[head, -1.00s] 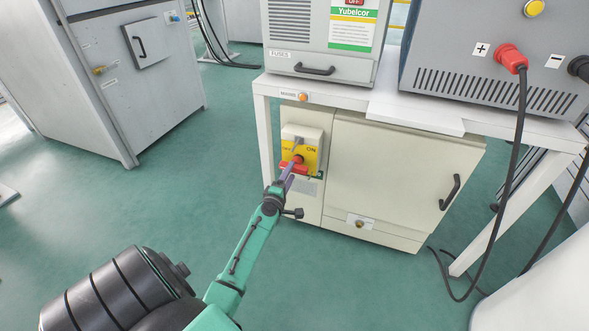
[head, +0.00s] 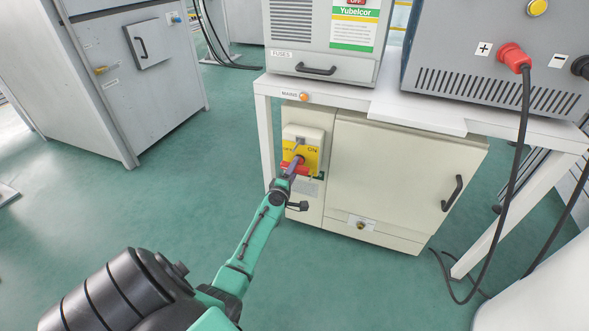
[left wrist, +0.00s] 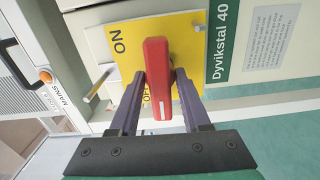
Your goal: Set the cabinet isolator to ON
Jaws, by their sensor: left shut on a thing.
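The isolator switch is a yellow plate (head: 313,158) marked OFF on the left and ON on the right, on the cream cabinet's left front. It carries a red handle (left wrist: 157,75). My left gripper (head: 293,167) reaches it from below and is shut on the handle. In the left wrist view its two fingers (left wrist: 160,85) stand on either side of the handle. That view is turned, with ON at upper left and OFF partly hidden by a finger. The handle looks about level across the plate, with a white mark at its OFF-side end. My right gripper is out of view.
A grey metal rod (left wrist: 98,82) sticks out beside the plate. The white bench (head: 375,113) overhangs the cabinet (head: 395,175), with an orange MAINS lamp (head: 304,97) on its edge. Black cables (head: 500,215) hang at right. The green floor at left is clear.

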